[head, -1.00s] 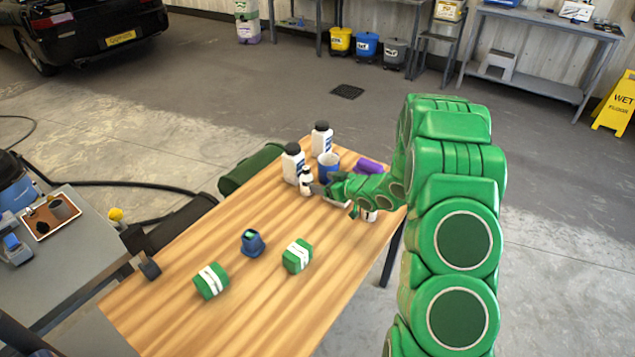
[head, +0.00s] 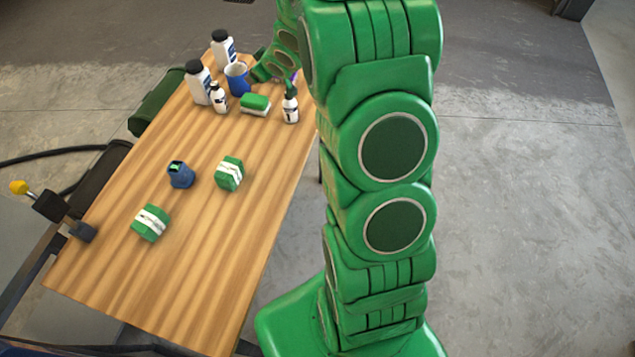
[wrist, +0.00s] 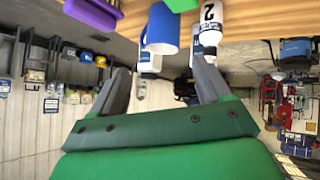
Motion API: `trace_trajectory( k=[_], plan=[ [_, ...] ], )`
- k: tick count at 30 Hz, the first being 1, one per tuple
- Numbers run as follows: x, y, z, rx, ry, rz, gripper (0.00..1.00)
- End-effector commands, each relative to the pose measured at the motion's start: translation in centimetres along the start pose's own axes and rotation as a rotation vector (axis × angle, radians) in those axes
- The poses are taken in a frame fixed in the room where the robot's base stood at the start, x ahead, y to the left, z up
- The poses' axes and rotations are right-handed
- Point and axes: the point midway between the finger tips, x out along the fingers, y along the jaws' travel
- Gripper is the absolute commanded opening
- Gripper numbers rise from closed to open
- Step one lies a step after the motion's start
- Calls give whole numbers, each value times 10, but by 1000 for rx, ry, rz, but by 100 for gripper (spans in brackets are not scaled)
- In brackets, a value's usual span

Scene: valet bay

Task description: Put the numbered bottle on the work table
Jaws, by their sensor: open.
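The numbered bottle, small and white with a dark cap (head: 219,98), stands upright on the wooden table (head: 215,240) near its far left edge. In the wrist view, which is upside down, its label shows a 2 and the bottle (wrist: 209,14) is beyond the right finger. My gripper (wrist: 160,88) is open, with nothing held between its fingers. In the head view my arm hides part of the far right of the table, and the fingertips are hard to make out beside the blue mug.
Two larger white bottles (head: 201,84) and a blue mug (head: 238,79) stand close to the numbered bottle. A green sponge (head: 256,103) and a spray bottle (head: 291,105) are nearby. Two green-and-white blocks (head: 151,222) and a dark blue item (head: 181,175) lie nearer. The near table end is clear.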

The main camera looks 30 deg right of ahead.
Motion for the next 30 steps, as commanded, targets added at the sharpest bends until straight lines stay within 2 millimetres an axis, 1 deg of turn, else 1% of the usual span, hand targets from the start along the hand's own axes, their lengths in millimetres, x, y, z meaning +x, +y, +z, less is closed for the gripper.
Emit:
trace_trajectory(
  k=[1, 8, 9, 11, 15, 20, 23, 30],
  plan=[
    [-13, 3, -3, 2, -26, 23, 78],
    [-67, 9, 4, 43, -170, 112, 78],
    [-78, 10, 6, 51, -196, 126, 78],
    [-94, 9, 7, 65, -230, 144, 78],
    [-133, 3, 15, 103, -316, 177, 78],
    [-178, -10, 27, 153, -412, 199, 78],
    [-206, -23, 36, 185, -474, 202, 78],
    [-274, -61, 60, 265, -612, 185, 78]
  ],
)
